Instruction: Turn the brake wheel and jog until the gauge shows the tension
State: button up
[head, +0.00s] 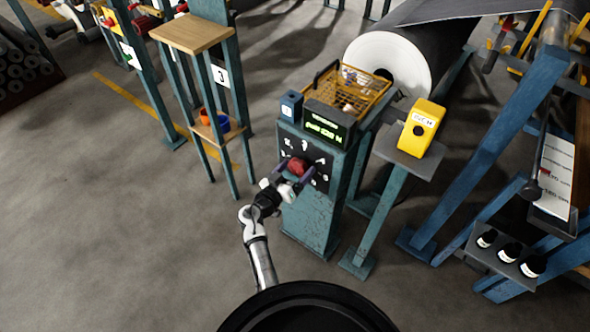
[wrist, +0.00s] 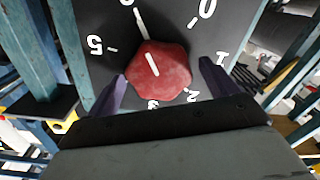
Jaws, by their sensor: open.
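The brake wheel (head: 298,167) is a red, many-sided knob on the dark front panel of a teal post. In the wrist view the red knob (wrist: 165,75) carries a short white mark, roughly in line with a long white line on the panel. Numbers ring it. My gripper (head: 291,184) is open, its two purple fingers on either side of the knob; contact cannot be told. The gauge (head: 327,127) on top of the post shows green text, too small to read. The yellow jog box (head: 421,128), marked INCH, stands on a grey shelf to the right.
A yellow wire basket (head: 357,93) sits behind the gauge, and a small blue box (head: 291,105) beside it. A large grey roll (head: 408,62) lies behind. Floor at left is clear.

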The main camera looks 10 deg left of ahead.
jog(key=c, duration=1)
